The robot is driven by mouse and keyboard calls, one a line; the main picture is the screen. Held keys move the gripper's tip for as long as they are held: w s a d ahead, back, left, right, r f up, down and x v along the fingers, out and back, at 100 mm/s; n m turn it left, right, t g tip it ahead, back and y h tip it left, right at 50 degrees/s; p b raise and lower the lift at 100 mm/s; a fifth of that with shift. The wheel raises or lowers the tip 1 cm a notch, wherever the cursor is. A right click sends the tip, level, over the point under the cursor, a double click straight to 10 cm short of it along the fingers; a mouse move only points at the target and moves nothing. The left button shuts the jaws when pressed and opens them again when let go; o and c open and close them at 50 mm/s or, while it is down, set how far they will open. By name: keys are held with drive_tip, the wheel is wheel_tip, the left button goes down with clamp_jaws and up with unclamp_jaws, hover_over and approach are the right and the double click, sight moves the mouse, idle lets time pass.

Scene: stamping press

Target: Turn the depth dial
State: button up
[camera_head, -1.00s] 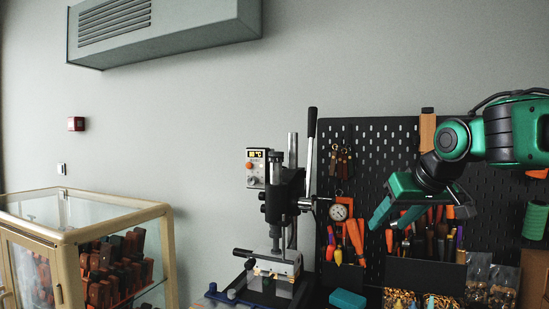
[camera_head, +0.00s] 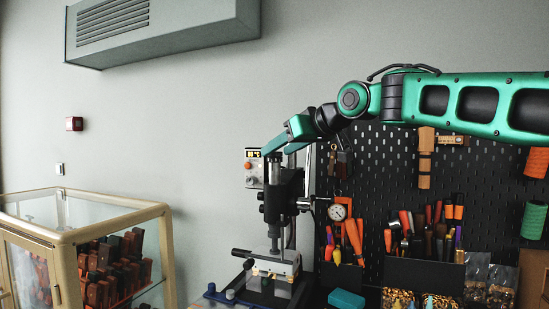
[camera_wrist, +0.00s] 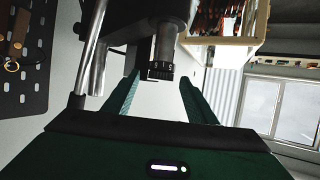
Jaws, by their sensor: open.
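The stamping press (camera_head: 284,205) stands in the middle of the head view. The depth dial (camera_wrist: 160,71) is a small black ring with white marks in the wrist view, on a short shaft from the dark press head (camera_wrist: 150,15). My gripper (camera_head: 277,148) is at the top of the press head in the head view, which makes the dial hard to pick out there. In the wrist view my gripper (camera_wrist: 160,92) is open. Its two green fingers lie left and right of the dial, with gaps visible on both sides. I cannot tell how far the fingertips reach in depth.
A steel column (camera_wrist: 98,45) passes close by the left finger in the wrist view. A temperature box (camera_head: 253,170) and a round gauge (camera_head: 338,211) flank the press head. A tool pegboard (camera_head: 375,165) is at right, a glass cabinet (camera_head: 165,207) at left.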

sight(275, 153)
drive_tip(key=shift+x, duration=1.6)
drive_tip(key=c, duration=1.1)
drive_tip(key=shift+w+d+n+g, duration=0.1)
drive_tip(key=shift+n+g, duration=0.2)
drive_tip(key=shift+n+g+y, duration=0.7)
drive_tip(key=shift+n+y, duration=0.1)
drive_tip(key=shift+n+g+y, duration=0.9)
drive_tip(key=shift+n+g, duration=0.6)
drive_tip(key=shift+n+g+y, duration=0.3)
drive_tip(key=shift+n+g, duration=0.1)
